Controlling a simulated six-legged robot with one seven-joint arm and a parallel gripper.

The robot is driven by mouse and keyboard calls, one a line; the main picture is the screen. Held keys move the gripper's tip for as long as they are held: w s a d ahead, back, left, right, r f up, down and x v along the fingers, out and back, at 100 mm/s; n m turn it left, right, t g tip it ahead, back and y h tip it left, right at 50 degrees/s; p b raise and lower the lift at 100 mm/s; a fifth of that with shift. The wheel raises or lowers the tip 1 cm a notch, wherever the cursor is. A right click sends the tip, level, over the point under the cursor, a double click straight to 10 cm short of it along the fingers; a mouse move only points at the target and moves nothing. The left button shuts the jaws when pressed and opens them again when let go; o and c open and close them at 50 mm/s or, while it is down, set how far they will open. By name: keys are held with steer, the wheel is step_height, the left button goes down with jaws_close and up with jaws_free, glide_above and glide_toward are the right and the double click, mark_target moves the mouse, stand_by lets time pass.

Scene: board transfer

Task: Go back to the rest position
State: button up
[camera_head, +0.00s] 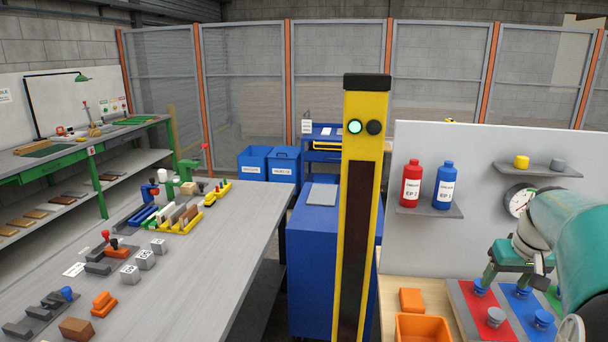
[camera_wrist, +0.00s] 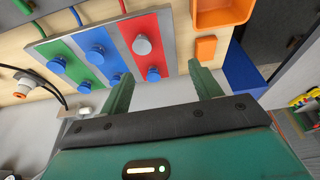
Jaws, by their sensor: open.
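My gripper shows in the wrist view (camera_wrist: 162,92) with its two green fingers spread apart and nothing between them. Beyond and beside the fingers in that view is a striped board (camera_wrist: 102,52) with green, blue and red bands, carrying several blue knobs and a grey knob (camera_wrist: 142,46). In the head view my teal arm reaches in from the right edge, over the board area. The board's red band (camera_head: 475,312) and blue band (camera_head: 520,318) show there, with a grey knob (camera_head: 495,317). The arm hides part of the board.
An orange bin (camera_head: 422,328) and an orange block (camera_head: 411,299) lie left of the board. A yellow post (camera_head: 362,200) stands before a blue cabinet (camera_head: 318,250). A white panel with a shelf (camera_head: 425,211) of red and blue bottles rises behind. A long grey table (camera_head: 190,270) holds several parts.

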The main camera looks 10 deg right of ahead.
steer(key=s+a+r+n, duration=0.1)
steer(key=s+a, duration=0.1)
steer(key=a, duration=0.8)
steer(key=s+a+r+n, duration=0.1)
steer(key=a+r, duration=0.1)
steer(key=a, duration=0.8)
steer(key=s+a+f+n+t+y, duration=0.1)
steer(key=s+a+f, duration=0.3)
steer(key=s+a, duration=0.7)
steer(key=a+t, duration=0.1)
steer(key=a, duration=0.2)
steer(key=shift+f, duration=0.2)
